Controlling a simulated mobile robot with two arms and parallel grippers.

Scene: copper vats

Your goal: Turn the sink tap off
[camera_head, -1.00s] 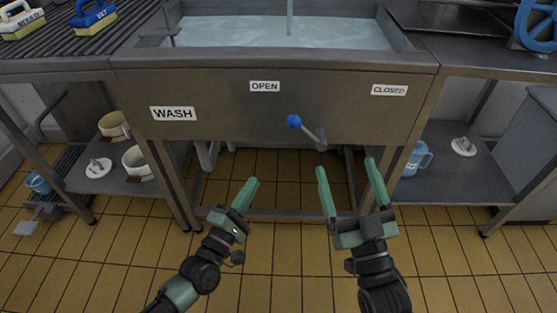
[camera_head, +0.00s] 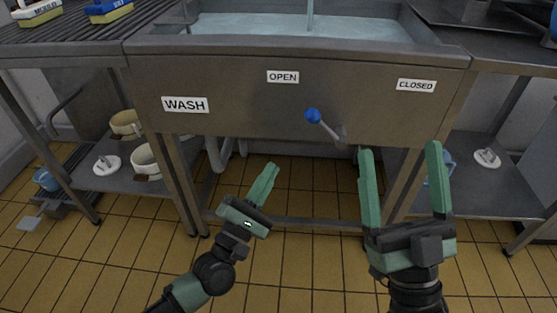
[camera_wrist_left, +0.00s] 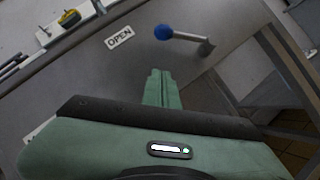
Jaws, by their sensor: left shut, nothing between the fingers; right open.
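The tap lever has a blue ball knob (camera_head: 313,115) and a grey rod on the front panel of the sink (camera_head: 230,75). The lever points up and left, toward the OPEN label (camera_head: 283,77) and away from the CLOSED label (camera_head: 416,85). A stream of water (camera_head: 309,15) falls into the basin. My left gripper (camera_head: 271,170) is shut and empty, below and left of the knob, apart from it. In the left wrist view the blue knob (camera_wrist_left: 163,32) lies just beyond the shut fingertips (camera_wrist_left: 159,73). My right gripper (camera_head: 399,150) is open and empty, right of the lever.
A WASH label (camera_head: 185,105) is on the panel's left. Shelves on both sides hold pots (camera_head: 147,158) and a blue jug (camera_head: 449,165), partly behind my right gripper. Tiled floor is clear below the sink.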

